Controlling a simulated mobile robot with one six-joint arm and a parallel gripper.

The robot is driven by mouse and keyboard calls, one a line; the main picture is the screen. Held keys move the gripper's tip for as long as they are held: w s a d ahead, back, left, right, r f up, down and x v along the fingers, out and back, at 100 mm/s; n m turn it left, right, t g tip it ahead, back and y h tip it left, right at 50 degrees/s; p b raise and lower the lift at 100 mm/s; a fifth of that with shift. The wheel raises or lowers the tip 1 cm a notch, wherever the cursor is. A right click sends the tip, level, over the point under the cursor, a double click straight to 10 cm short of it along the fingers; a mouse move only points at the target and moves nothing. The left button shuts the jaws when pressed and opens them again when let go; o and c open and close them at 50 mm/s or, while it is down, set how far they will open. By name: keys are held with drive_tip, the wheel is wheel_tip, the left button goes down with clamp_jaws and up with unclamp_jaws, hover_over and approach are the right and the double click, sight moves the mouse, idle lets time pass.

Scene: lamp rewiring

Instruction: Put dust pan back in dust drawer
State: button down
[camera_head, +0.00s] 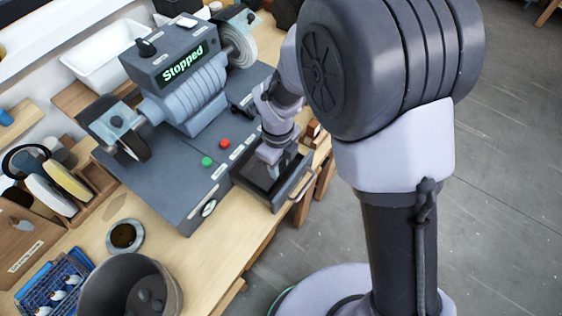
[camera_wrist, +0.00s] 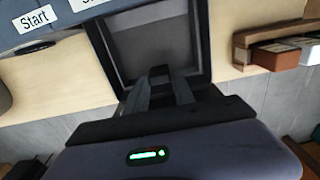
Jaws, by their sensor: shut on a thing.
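The dust drawer (camera_head: 291,196) is pulled out at the front of the grinder base, and its dark open box shows in the head view. The dust pan (camera_wrist: 147,42) appears in the wrist view as a dark tray with a grey inside. My gripper (camera_head: 272,160) points down into the drawer area. In the wrist view my gripper (camera_wrist: 160,76) has its fingers close together at the near side of the pan, shut on it. The fingers hide the gripped part. Pan and drawer edges are hard to tell apart, so I cannot tell whether the pan is fully seated.
The grinder (camera_head: 185,85) shows "Stopped" and has a green button (camera_head: 207,161) and red button (camera_head: 225,143). A grey bin (camera_head: 130,288), blue basket (camera_head: 55,287) and small cup (camera_head: 124,236) stand at left. A wooden box (camera_wrist: 272,52) sits right of the drawer.

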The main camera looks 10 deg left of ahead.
drive_tip(key=shift+f, duration=0.15)
drive_tip(key=c, duration=1.1)
unclamp_jaws()
drive_tip(key=shift+o, duration=0.2)
